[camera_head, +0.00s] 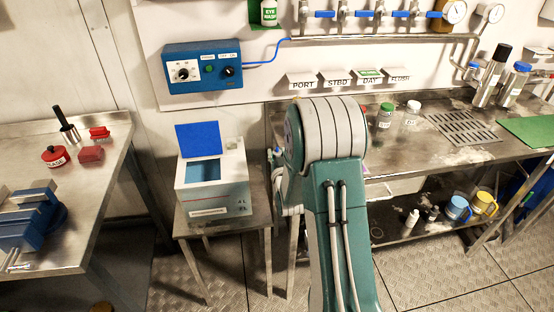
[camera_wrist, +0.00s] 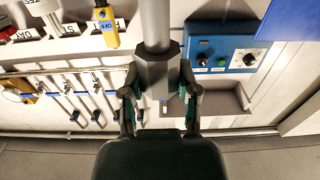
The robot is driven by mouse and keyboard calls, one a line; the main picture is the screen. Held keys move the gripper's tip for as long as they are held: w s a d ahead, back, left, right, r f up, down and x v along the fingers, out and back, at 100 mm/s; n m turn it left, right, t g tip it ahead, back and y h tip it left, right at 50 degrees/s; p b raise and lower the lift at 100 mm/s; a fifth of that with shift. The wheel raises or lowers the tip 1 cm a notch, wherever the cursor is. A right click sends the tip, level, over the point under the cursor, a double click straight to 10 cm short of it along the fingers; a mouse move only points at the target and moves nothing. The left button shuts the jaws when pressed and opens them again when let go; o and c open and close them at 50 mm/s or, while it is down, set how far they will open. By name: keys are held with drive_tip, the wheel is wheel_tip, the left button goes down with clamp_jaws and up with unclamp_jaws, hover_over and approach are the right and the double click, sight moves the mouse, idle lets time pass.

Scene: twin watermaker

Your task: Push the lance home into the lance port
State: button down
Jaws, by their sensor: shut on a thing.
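In the wrist view my gripper (camera_wrist: 158,82) is shut on the lance, with one finger on each side. The lance is a dark grey faceted body (camera_wrist: 157,72) with a paler round tube (camera_wrist: 154,22) running to the picture's top edge. The tube's far end is out of view. I cannot make out the lance port in either view, so I cannot tell how the lance stands to it. In the head view my green and white arm fills the middle, and neither the gripper nor the lance shows.
The blue control box (camera_head: 203,67) is on the wall, with valves (camera_head: 362,14) to its right. A white box with a blue lid (camera_head: 214,186) stands on a small table. Benches (camera_head: 34,135) flank my arm. In the wrist view a yellow item (camera_wrist: 106,30) is left of the lance.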

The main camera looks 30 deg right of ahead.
wheel_tip(320, 180, up, 18)
drive_tip(key=shift+f, duration=0.25)
drive_tip(key=c, duration=0.9)
unclamp_jaws()
clamp_jaws()
drive_tip(key=w+a+f, duration=0.1)
drive_tip(key=w+a, duration=0.3)
drive_tip(key=w, duration=0.6)
drive_tip(key=w+a+f, duration=0.1)
drive_tip(key=w+a, duration=0.3)
drive_tip(key=w, duration=0.7)
drive_tip(key=shift+w, duration=0.2)
drive_tip(key=shift+a, duration=0.1)
drive_tip(key=shift+c, duration=0.3)
unclamp_jaws()
drive_tip(key=c, duration=0.3)
